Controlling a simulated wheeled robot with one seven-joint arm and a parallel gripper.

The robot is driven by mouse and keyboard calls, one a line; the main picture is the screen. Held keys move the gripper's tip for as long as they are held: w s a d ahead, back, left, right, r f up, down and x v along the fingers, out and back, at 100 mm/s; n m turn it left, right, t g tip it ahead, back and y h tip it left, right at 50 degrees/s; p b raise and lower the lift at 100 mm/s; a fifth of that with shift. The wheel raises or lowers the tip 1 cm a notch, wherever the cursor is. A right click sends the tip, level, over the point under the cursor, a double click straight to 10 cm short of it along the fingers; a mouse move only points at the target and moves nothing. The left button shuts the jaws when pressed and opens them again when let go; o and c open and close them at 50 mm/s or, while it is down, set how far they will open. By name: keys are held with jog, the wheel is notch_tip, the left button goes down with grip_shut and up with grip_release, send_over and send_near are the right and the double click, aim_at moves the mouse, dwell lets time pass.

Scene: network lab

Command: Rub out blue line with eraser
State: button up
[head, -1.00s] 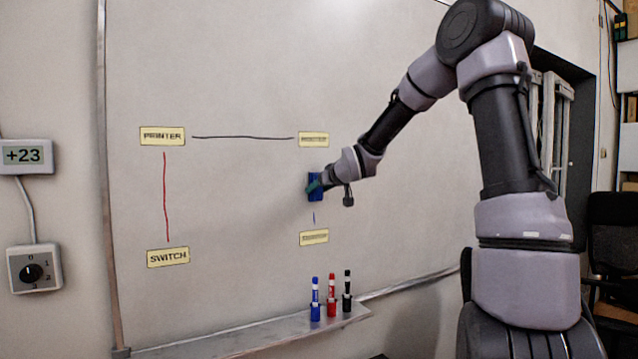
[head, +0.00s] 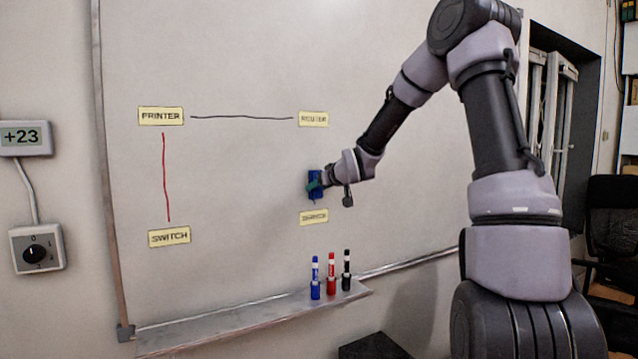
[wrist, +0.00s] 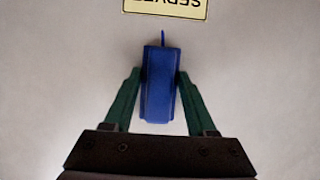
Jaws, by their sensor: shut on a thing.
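My gripper (wrist: 160,85) is shut on the blue eraser (wrist: 158,95), a green finger on each side. In the head view the eraser (head: 315,184) is against the whiteboard, between the router label (head: 313,119) and the server label (head: 314,217), nearer the server label. A short stub of blue line (wrist: 163,37) shows between the eraser and the server label (wrist: 165,6) in the wrist view. The board between the router label and the eraser shows no blue line. Whether any line lies under the eraser is hidden.
A black line (head: 242,118) runs from the printer label (head: 161,116) towards the router label. A red line (head: 166,178) joins printer and switch label (head: 169,237). Blue (head: 316,278), red (head: 331,274) and black (head: 347,271) markers stand on the tray (head: 240,322).

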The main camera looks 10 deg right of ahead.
aim_at(314, 207)
jog(key=shift+w+f, duration=0.1)
jog(key=shift+f, duration=3.1)
jog(key=shift+s+d, duration=0.3)
jog(key=shift+s, duration=0.65)
jog(key=shift+s+d, duration=0.3)
jog(key=shift+s, duration=0.65)
jog(key=shift+s+d, duration=0.3)
jog(key=shift+s, duration=0.65)
jog(key=shift+s+d, duration=0.25)
jog(key=shift+s, duration=0.45)
jog(key=shift+s+d, duration=0.2)
jog(key=shift+s, duration=0.5)
